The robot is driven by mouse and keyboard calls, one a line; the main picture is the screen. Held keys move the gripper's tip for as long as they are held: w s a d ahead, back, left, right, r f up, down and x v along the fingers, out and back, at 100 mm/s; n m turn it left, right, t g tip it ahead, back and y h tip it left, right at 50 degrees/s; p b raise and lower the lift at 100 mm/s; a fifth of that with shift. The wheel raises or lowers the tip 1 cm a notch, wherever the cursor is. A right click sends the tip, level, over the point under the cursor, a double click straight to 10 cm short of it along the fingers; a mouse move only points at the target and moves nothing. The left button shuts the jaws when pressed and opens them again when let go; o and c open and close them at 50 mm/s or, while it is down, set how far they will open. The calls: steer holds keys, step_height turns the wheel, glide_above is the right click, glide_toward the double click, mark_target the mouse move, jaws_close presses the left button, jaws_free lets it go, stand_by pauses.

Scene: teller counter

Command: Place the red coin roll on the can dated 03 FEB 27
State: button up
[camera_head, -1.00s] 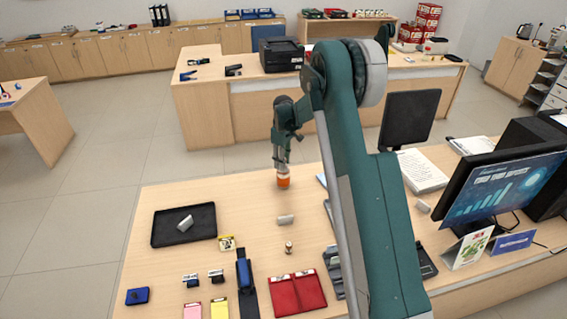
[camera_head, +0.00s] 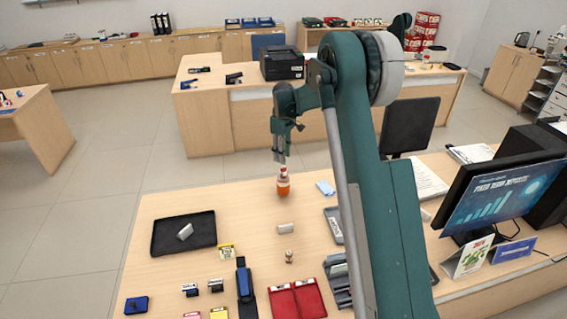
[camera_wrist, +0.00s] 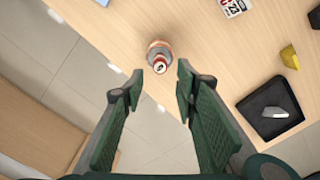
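An orange can (camera_head: 283,188) stands upright near the far edge of the counter. The red coin roll (camera_head: 283,172), with a pale band, stands upright on top of it. In the wrist view the can (camera_wrist: 158,47) lies beyond my fingertips, and the roll's red-rimmed end (camera_wrist: 160,68) shows over it. My gripper (camera_head: 280,159) is just above the roll in the head view. In the wrist view my gripper (camera_wrist: 159,72) is open, with the fingers apart and nothing held. The date on the can is not readable.
A black tray (camera_head: 160,237) holding a pale block (camera_head: 185,231) is on the left. A small grey block (camera_head: 285,228) and a brass-coloured piece (camera_head: 289,256) lie nearer. Red trays (camera_head: 297,299) are at the front. A monitor (camera_head: 495,198) stands right. Counter around the can is clear.

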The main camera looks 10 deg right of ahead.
mark_target(284, 168)
steer(key=shift+r, duration=1.45)
steer(key=s+r+m+t, duration=0.2)
steer(key=s+r, duration=0.9)
steer(key=s, duration=0.3)
steer(key=s+r+m+t, duration=0.1)
steer(key=s+r+m, duration=0.1)
steer(key=s+r, duration=1)
steer(key=s+f+m+t, duration=0.2)
steer(key=s, duration=1.3)
steer(key=s+f+m+t, duration=0.2)
steer(key=s+f+m, duration=0.1)
steer(key=s, duration=1.3)
steer(key=shift+a, duration=0.3)
